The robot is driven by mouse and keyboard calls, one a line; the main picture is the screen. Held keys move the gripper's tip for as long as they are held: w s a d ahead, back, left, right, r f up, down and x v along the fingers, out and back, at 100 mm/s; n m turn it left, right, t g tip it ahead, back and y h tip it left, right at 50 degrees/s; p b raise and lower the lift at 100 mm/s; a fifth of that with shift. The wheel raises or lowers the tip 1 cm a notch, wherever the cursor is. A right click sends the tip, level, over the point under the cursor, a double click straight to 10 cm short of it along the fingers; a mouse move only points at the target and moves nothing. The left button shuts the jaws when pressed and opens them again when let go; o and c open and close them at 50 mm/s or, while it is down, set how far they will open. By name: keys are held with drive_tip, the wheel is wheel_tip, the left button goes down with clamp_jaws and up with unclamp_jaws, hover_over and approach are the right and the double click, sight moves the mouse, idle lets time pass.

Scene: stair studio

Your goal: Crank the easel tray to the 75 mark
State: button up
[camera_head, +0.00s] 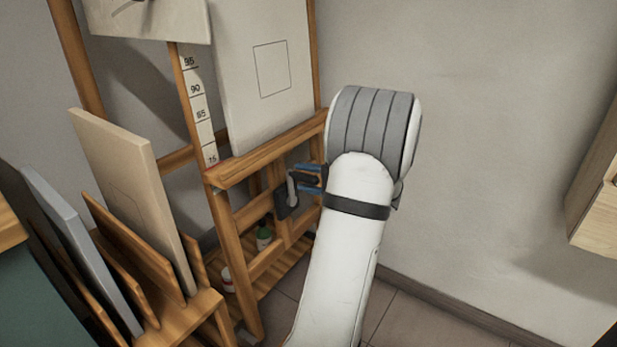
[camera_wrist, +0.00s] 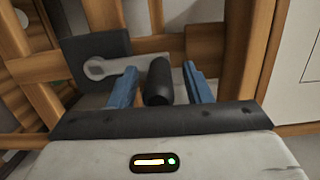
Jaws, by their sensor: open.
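The wooden easel tray (camera_head: 262,152) runs across the easel below a canvas. The tray's left end is beside a lower mark, too small to read surely. The crank has a grey arm (camera_wrist: 115,67) on a dark box (camera_wrist: 95,45) and a dark handle (camera_wrist: 158,85). My gripper (camera_wrist: 159,70) is open, its blue fingers on either side of the handle, with gaps visible. In the head view my gripper (camera_head: 309,178) is at the crank below the tray, partly hidden by my arm.
A rack with several panels (camera_head: 130,190) stands at left, close to the easel. Bottles (camera_head: 263,238) stand on the easel's lower slatted shelf. A wooden cabinet (camera_head: 597,190) is at the right edge. The wall and floor right of my arm are clear.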

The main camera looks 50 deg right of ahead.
drive_tip(key=p+v, duration=0.2)
drive_tip(key=v, duration=0.5)
drive_tip(key=shift+s+p, duration=0.3)
drive_tip(key=shift+s, duration=0.05)
